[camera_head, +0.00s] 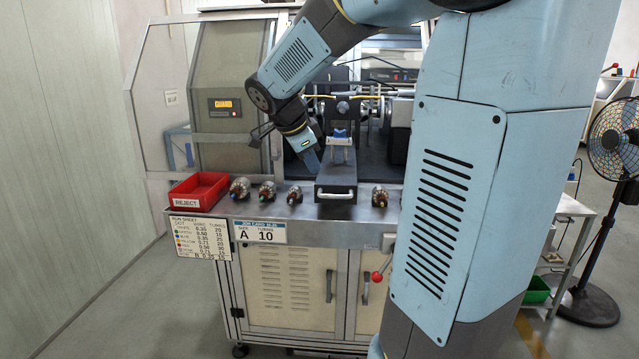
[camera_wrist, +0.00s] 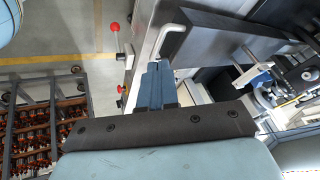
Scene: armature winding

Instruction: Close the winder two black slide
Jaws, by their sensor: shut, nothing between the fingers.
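The black slide (camera_head: 322,185) of the winder sticks out over the front of the steel worktop, with its white handle (camera_head: 337,195) at the near end. A pale block with a blue top (camera_head: 341,140) stands on the slide. My gripper (camera_head: 315,166) points down just left of the slide, shut and empty. In the wrist view its blue fingers (camera_wrist: 157,68) are together beside the white handle (camera_wrist: 176,38) and the slide's dark top (camera_wrist: 217,22). I cannot tell whether the fingers touch the slide.
Several small metal armatures (camera_head: 240,187) stand along the worktop, some close to the slide's left side and one to its right (camera_head: 379,196). A red reject tray (camera_head: 198,190) sits at the left end. The winder's glass-panelled housing rises behind. A fan (camera_head: 615,140) stands at the far right.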

